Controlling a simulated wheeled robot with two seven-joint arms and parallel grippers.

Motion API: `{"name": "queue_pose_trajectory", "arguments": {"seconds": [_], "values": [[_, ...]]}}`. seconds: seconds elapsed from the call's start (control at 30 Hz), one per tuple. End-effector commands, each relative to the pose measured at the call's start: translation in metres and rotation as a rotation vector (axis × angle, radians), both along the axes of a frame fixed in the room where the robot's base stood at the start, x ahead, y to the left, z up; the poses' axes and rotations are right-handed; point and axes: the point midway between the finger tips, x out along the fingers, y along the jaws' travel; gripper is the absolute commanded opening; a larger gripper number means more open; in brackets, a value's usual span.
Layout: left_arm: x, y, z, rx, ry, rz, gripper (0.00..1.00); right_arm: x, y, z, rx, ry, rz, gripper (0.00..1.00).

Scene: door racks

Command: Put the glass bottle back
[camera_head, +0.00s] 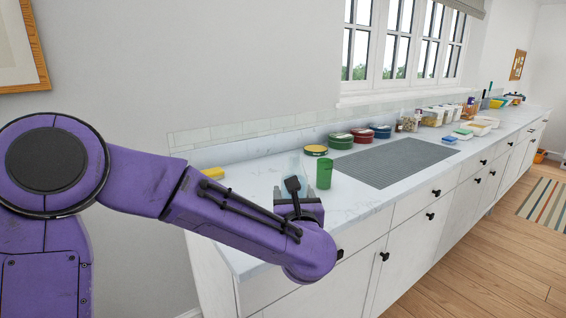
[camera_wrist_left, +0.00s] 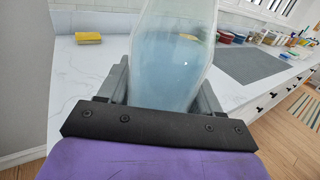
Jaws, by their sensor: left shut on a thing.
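The glass bottle is clear with a bluish tint. It stands large in the left wrist view (camera_wrist_left: 170,68), between the two fingers of my left gripper (camera_wrist_left: 165,88), which is shut on it. In the head view the bottle (camera_head: 292,165) shows faintly above my left gripper (camera_head: 296,196), over the near end of the white counter (camera_head: 250,190). The wrist and arm hide its lower part. I cannot tell whether its base touches the counter. My right gripper is not in view.
A green cup (camera_head: 324,173) stands just right of the bottle. A yellow sponge (camera_head: 212,173) lies at the counter's left end. Round tins (camera_head: 341,141) stand along the wall behind a grey mat (camera_head: 385,162). Containers line the far counter. White cabinets with black knobs are below.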

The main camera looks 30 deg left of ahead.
Motion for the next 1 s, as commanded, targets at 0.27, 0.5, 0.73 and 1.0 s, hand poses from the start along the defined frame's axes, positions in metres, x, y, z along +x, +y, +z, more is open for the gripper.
{"name": "queue_pose_trajectory", "arguments": {"seconds": [0.27, 0.5, 0.73, 1.0], "values": [[-0.013, -0.037, -0.069, 0.0, 0.004, -0.243, 0.13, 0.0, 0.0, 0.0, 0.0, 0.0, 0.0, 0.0], [-0.021, -0.06, -0.113, -0.001, 0.003, -0.397, 0.13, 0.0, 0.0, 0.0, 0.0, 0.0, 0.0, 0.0], [-0.027, -0.079, -0.148, 0.0, 0.002, -0.524, 0.13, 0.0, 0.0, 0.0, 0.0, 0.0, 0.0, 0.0], [-0.032, -0.095, -0.177, 0.001, 0.001, -0.629, 0.13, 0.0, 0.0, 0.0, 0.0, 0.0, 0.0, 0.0]]}}
